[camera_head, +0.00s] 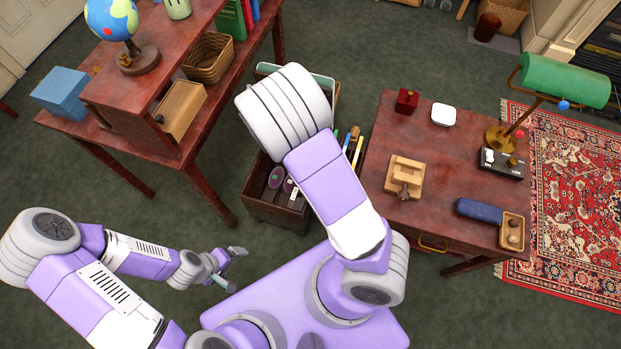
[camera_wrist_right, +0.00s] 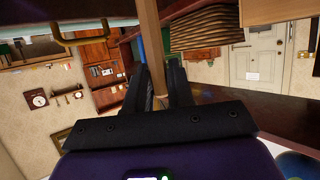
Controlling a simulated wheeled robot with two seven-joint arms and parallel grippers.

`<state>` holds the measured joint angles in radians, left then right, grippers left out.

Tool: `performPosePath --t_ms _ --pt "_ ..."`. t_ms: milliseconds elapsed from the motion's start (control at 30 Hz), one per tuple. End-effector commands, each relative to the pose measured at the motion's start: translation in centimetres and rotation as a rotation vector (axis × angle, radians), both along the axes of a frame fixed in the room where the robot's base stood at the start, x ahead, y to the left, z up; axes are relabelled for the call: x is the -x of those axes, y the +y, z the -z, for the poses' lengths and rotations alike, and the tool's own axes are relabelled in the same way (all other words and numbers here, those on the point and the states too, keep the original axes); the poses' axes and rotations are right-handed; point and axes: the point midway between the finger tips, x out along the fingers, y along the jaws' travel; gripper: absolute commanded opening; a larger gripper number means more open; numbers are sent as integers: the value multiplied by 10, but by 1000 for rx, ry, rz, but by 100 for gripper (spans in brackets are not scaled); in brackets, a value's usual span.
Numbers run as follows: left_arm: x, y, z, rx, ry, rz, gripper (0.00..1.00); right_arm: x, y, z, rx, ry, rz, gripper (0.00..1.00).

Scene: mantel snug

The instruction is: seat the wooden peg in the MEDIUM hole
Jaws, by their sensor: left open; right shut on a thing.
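The wooden peg (camera_wrist_right: 148,30) shows in the right wrist view as a long tan stick between the dark fingers of my right gripper (camera_wrist_right: 160,75), which is shut on it. In the head view my right gripper and the peg are hidden behind my own arm. My left gripper (camera_head: 236,266) is open and empty, low over the green carpet at the lower left of the head view. A light wooden block (camera_head: 406,170) sits on the red-brown desk (camera_head: 450,150). It may be the piece with the holes, but I cannot make out any hole or its size.
The desk also holds a red box (camera_head: 406,101), a white dish (camera_head: 444,115), a blue case (camera_head: 478,210), a small wooden tray (camera_head: 512,232) and a green lamp (camera_head: 565,80). A dark crate (camera_head: 268,212) stands beside the desk. A tall table (camera_head: 115,150) is at left.

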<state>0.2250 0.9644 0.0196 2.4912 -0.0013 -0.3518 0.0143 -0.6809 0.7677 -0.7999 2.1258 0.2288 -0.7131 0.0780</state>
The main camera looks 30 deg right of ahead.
Motion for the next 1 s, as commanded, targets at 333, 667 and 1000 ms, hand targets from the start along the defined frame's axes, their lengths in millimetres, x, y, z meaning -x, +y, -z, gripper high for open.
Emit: performPosePath --t_ms 333,667,1000 --pt "0 0 14 0 -1 0 91 16 -65 195 3 13 372 0" --pt "0 0 19 0 -1 0 91 85 -97 308 2 4 634 0" --pt "0 0 41 0 -1 0 91 96 -100 367 1 0 668 0"
